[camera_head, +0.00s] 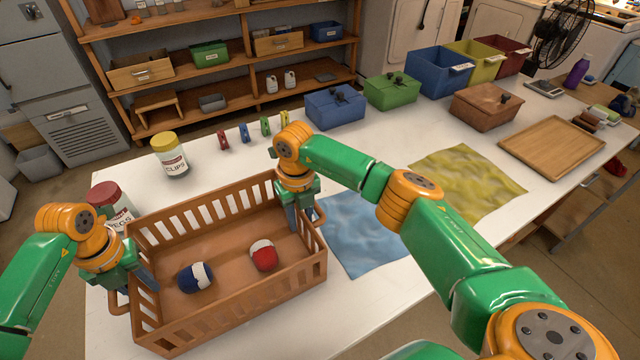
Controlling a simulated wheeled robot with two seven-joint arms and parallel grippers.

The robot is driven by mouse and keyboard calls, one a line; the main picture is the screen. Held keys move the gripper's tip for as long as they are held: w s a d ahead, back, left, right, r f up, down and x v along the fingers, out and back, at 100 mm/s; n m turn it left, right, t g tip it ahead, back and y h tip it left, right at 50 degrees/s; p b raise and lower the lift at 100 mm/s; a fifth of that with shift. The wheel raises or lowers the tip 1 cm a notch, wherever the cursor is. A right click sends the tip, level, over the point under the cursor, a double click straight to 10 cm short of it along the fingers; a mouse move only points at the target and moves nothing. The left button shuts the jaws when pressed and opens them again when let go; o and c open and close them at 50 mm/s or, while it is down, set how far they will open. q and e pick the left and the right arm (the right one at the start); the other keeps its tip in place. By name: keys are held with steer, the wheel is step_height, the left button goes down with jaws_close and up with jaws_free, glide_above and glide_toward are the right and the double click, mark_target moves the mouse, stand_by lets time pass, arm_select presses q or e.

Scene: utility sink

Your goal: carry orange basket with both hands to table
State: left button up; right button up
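The orange-brown slatted basket (232,314) is at the near left of the white table (400,315), upright. I cannot tell whether its base touches the tabletop. Inside lie a blue-and-white ball-like item (196,277) and a red-and-white one (263,256). My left gripper (136,291) points down at the basket's left end, by its handle. My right gripper (306,222) points down at the right end, by the other handle. The fingertips of both are mostly hidden by the basket walls and handles, so their grip is unclear.
A red-lidded jar (109,203) stands close behind my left gripper, and a yellow-lidded jar (171,158) behind the basket. A blue cloth (362,240) lies just right of the basket, with a yellow cloth (468,180) beyond. Several bins and a wooden tray (552,145) occupy the far right.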

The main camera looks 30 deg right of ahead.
arm_select(q)
step_height(320, 180, up, 11)
steer(key=shift+r, duration=0.4)
arm_select(e)
steer(key=shift+r, duration=0.2)
step_height(320, 180, up, 12)
steer(key=shift+f, duration=0.15)
steer(key=shift+f, duration=0.1)
